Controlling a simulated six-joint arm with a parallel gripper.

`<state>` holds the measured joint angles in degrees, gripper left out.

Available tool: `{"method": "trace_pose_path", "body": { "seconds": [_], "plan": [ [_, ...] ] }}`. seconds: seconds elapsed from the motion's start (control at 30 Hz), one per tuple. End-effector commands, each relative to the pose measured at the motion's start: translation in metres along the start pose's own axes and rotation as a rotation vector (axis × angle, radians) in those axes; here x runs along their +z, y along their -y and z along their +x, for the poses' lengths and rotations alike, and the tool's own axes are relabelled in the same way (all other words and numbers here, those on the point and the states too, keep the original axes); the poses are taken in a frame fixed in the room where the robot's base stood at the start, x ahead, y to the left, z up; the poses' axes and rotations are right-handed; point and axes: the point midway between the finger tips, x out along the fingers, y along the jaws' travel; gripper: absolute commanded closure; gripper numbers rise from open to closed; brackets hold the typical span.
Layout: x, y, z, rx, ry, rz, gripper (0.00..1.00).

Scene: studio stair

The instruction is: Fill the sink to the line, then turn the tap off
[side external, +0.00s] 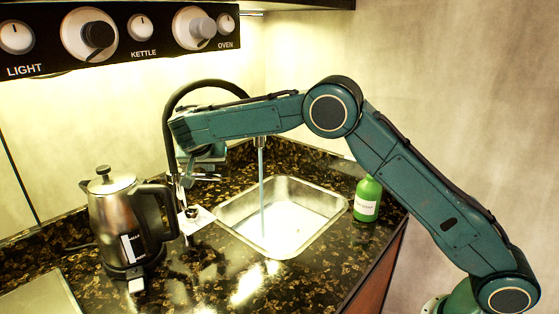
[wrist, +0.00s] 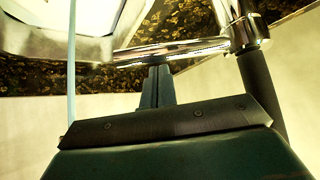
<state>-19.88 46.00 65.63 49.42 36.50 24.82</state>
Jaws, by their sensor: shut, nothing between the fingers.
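The steel sink (side external: 335,212) is set into the counter, and a thin stream of water (side external: 262,185) falls into it. Its floor looks bright; I cannot make out the water level or a fill line. The tap's dark curved hose (side external: 172,98) arches behind my arm. In the wrist view, the chrome tap lever (wrist: 195,47) runs across from the chrome tap body (wrist: 243,30). My gripper (wrist: 158,70) is shut and empty, its tips right at the lever; I cannot tell whether they touch. In the side view my gripper (side external: 181,190) points down left of the sink.
A steel kettle (side external: 113,220) stands left of the sink. A green bottle (side external: 367,199) stands at its right corner, below my arm. A knob panel (side external: 120,35) hangs upper left. The dark counter (side external: 215,285) is clear in front.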

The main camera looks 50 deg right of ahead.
Motion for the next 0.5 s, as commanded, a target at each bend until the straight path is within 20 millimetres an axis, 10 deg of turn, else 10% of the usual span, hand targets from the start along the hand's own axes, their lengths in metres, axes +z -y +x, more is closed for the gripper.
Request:
{"method": "trace_pose_path", "body": {
  "seconds": [0.2,0.5],
  "plan": [
    [-0.021,-0.003,0.011,-0.002,-0.001,0.001,1.00],
    [-0.020,0.003,-0.038,-0.004,-0.001,-0.001,1.00]
  ]
}}
